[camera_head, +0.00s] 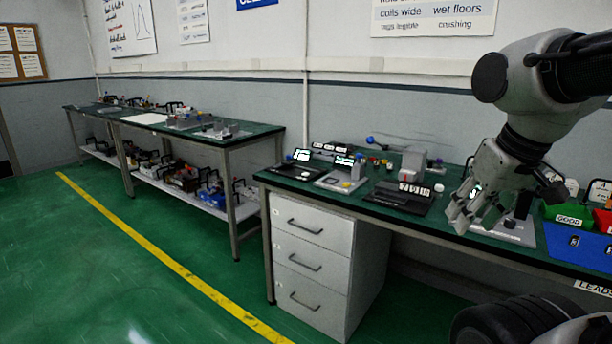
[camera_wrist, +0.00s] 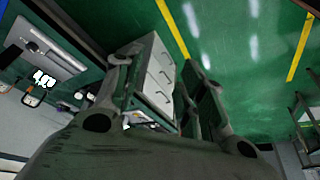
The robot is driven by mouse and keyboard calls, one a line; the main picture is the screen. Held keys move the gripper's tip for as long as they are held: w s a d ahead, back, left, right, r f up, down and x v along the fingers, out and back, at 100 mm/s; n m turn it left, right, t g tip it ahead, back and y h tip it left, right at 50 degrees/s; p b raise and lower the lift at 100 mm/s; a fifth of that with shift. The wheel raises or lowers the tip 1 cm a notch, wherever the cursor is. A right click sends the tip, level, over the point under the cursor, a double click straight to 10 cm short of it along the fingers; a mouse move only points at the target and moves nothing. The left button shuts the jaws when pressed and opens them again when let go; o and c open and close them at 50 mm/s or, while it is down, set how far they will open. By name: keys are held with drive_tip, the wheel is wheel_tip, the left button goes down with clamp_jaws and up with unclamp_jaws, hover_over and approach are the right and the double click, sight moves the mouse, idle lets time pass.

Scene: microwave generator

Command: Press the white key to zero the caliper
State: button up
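My gripper (camera_head: 468,212) hangs at the right over the bench's front edge, pointing down. In the wrist view its two fingers (camera_wrist: 165,75) stand apart with nothing between them. I cannot tell for sure which device is the caliper. A black device (camera_head: 400,197) with a lit digit display stands left of my gripper, with a small white round piece (camera_head: 439,188) at its right end. A grey plate (camera_head: 521,236) with a black knob (camera_head: 510,224) lies right of the gripper, partly hidden by it. The plate also shows at left in the wrist view (camera_wrist: 48,50).
Two more display devices, one black (camera_head: 290,171) and one grey (camera_head: 332,183), stand at the bench's left end. Green, red and blue bins (camera_head: 580,250) stand at the right. A white drawer unit (camera_head: 312,262) is below. The green floor (camera_head: 120,255) at left is clear.

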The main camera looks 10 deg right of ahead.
clamp_jaws()
idle(1.3)
